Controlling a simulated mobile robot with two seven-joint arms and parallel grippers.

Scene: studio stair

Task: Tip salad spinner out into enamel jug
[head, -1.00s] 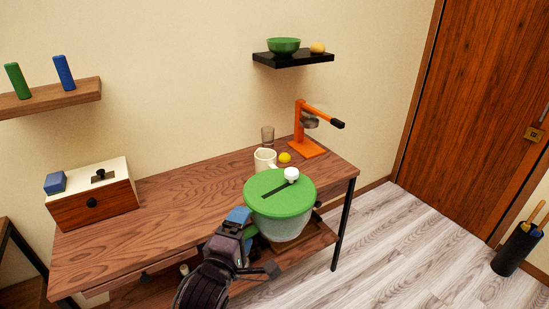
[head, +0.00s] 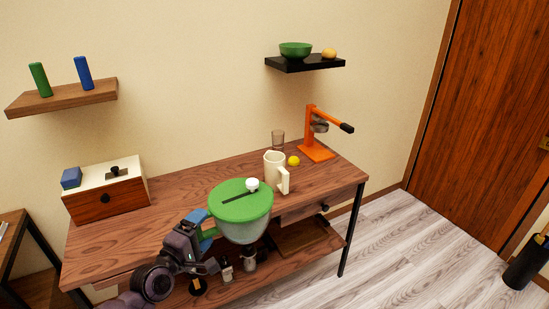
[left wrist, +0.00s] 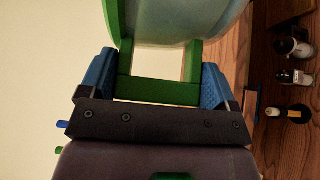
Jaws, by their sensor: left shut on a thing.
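The salad spinner (head: 240,208) has a green lid with a white knob and a pale translucent bowl. My left gripper (head: 206,228) is shut on its green handle and holds it in front of the table's front edge, about upright. In the left wrist view the blue fingers of my left gripper (left wrist: 158,80) stand on both sides of the green handle (left wrist: 158,91), and part of the bowl (left wrist: 190,20) shows beyond. The cream enamel jug (head: 275,170) stands upright on the table, behind and right of the spinner, its handle toward the front right. My right gripper is not in view.
An orange juicer (head: 316,140), a yellow lemon (head: 293,161) and a glass (head: 278,140) stand near the jug. A wooden box (head: 106,195) with a blue block is at the table's left. The middle of the tabletop (head: 175,205) is clear. Bottles (head: 249,258) stand on the lower shelf.

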